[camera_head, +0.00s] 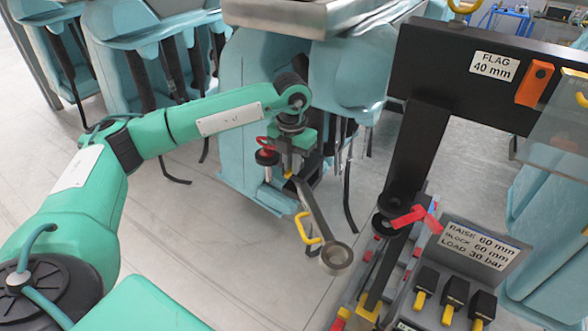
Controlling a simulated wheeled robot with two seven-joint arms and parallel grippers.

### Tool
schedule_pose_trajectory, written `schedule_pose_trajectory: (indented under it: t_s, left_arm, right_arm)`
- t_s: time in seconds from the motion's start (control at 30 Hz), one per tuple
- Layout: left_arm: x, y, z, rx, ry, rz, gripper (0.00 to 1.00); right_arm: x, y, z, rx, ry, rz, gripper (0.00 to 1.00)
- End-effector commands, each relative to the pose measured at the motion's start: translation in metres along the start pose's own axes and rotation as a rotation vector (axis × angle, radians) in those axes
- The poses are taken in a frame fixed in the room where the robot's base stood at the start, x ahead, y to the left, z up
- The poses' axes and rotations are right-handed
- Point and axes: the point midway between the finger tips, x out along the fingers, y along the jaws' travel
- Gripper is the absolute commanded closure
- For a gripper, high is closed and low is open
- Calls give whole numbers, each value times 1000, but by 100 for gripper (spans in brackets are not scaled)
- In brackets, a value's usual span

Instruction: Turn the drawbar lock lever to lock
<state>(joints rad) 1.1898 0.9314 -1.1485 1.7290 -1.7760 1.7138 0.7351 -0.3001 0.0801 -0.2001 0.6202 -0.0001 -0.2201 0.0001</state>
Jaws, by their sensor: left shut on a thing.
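The grey drawbar (312,212) slopes down and toward the viewer from the coaster car's end, with a round eye (336,255) at its free end. A yellow loop handle (304,229) sits on its left side. My left gripper (291,168) points down at the bar's upper end and is shut on a small part there. A bit of yellow (289,175) shows at the fingertips; I take it for the drawbar lock lever, mostly hidden by the fingers. A red loop (264,143) and a black knob (267,157) are just left of the gripper. My right gripper is out of view.
Teal coaster cars (262,75) stand behind my arm. At right, a dark stand carries a "FLAG 40 mm" beam (460,68), a red lever (408,217) and a panel (473,250) with black-and-yellow switches. Clear floor (215,250) lies left of the drawbar.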

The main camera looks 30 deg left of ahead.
Motion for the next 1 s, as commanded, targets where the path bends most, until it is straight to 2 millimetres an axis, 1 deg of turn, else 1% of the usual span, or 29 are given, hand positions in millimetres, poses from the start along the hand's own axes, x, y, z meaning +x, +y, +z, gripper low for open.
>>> schedule_pose_trajectory:
  t_s: [0.03, 0.2, 0.63, 0.67, 0.7, 0.77, 1.0]
  left_arm:
    - [0, 1, 1, 12, -4, 0, 100]
    - [-2, 2, 1, 42, -4, -1, 100]
    - [-3, 3, 1, 49, -5, 0, 100]
    - [-3, 3, 1, 49, -5, 0, 84]
    - [-3, 3, 1, 49, -5, 0, 76]
    - [-3, 3, 1, 49, -4, 0, 66]
    - [-1, 2, 0, 49, -2, 0, 66]
  right_arm:
    - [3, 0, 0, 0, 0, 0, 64]
    - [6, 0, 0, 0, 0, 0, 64]
    - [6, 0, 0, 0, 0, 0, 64]
    - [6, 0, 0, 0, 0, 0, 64]
    - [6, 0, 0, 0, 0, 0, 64]
    - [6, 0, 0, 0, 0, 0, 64]
    - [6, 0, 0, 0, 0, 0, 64]
